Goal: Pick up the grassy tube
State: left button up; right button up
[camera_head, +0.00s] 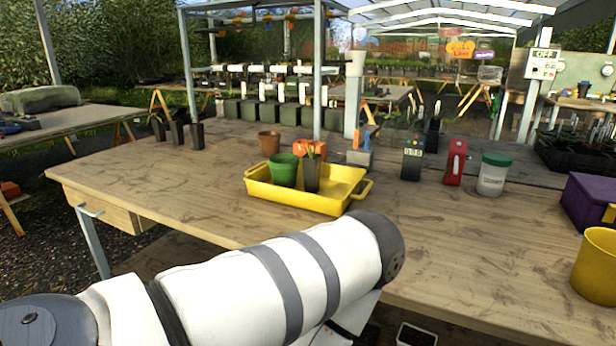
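Several dark narrow tubes stand upright. Three are in a row at the back left of the wooden table: a left one (158,130) with green leaves, a middle one (177,132) with little growth showing, and a right one (196,135). Another dark tube (312,177) with an orange flower stands in the yellow tray (285,198) beside a green pot (283,169). I cannot tell for sure which tube is the grassy one. My white and grey left arm crosses the lower foreground, well in front of the row of tubes. Neither gripper shows.
A brown pot (269,142) stands behind the tray. To its right are a dark device (411,160), a red object (455,163) and a green-lidded jar (493,175). A purple box (588,202) and yellow bucket (596,266) stand at the right. The table's left front is clear.

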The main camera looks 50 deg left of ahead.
aim_at(311, 163)
jog(key=u, duration=1.6)
